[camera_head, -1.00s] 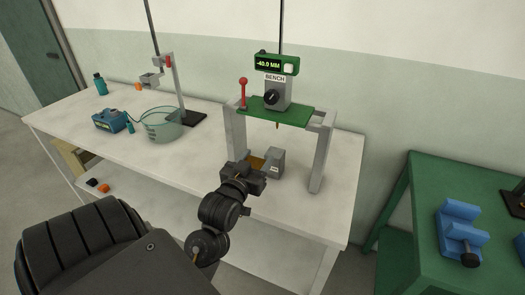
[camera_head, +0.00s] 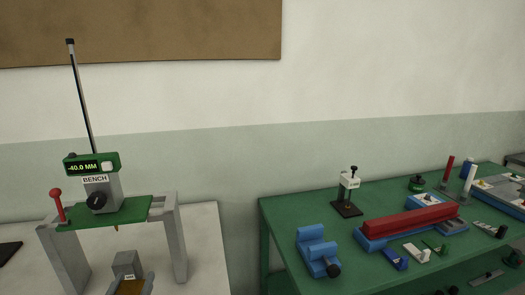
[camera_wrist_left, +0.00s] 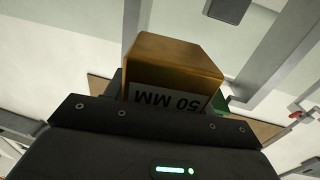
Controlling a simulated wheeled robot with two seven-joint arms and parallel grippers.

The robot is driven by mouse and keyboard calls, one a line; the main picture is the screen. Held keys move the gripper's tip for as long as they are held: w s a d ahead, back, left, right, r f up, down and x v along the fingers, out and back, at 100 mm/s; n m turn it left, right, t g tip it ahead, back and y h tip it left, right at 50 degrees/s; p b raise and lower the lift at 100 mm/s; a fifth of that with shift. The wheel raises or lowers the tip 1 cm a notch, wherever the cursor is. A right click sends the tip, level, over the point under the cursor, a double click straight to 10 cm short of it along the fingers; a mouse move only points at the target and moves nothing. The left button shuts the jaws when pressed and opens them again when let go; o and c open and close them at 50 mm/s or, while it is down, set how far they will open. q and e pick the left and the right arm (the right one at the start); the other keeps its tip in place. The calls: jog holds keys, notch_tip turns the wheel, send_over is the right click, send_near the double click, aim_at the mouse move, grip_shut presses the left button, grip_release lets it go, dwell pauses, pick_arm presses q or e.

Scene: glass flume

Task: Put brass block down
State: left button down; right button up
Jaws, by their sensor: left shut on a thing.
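The brass block (camera_wrist_left: 172,65), marked "50 MM", is between the jaws of my left gripper (camera_wrist_left: 165,108) in the left wrist view. The gripper is shut on it. In the head view the brass block (camera_head: 130,288) shows only at the bottom edge, in front of a grey block (camera_head: 126,262) under the green-topped bench gauge (camera_head: 105,212). The gauge display reads -40.0 MM. Most of my left gripper is cut off below the head view. Whether the brass block touches the surface below cannot be told. My right gripper is in neither view.
The gauge's grey legs (camera_head: 175,245) stand on a white table (camera_head: 207,240). To the right, a green table (camera_head: 285,215) carries a blue vise-like block (camera_head: 316,250), a red bar (camera_head: 410,222) and several small tools. A gap separates the tables.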

pick_arm(q)
jog(key=w+d+m+h, duration=0.1)
jog(key=d+m+h, duration=0.1)
jog(key=d, duration=0.9)
jog(key=shift+h, duration=0.7)
jog(key=shift+w+a, duration=0.1)
jog(key=shift+a, duration=0.1)
jog(key=s+a+n+y, duration=0.1)
jog(key=a+y, duration=0.2)
jog(key=a, duration=0.6)
jog(key=s+a+r+n+y, duration=0.1)
jog(key=s+a+n+y, duration=0.1)
jog(key=a, duration=0.7)
jog(key=shift+s+r+n+g+y, duration=0.2)
jog(key=shift+r+n+g+y, duration=0.1)
jog(key=shift+y, duration=0.1)
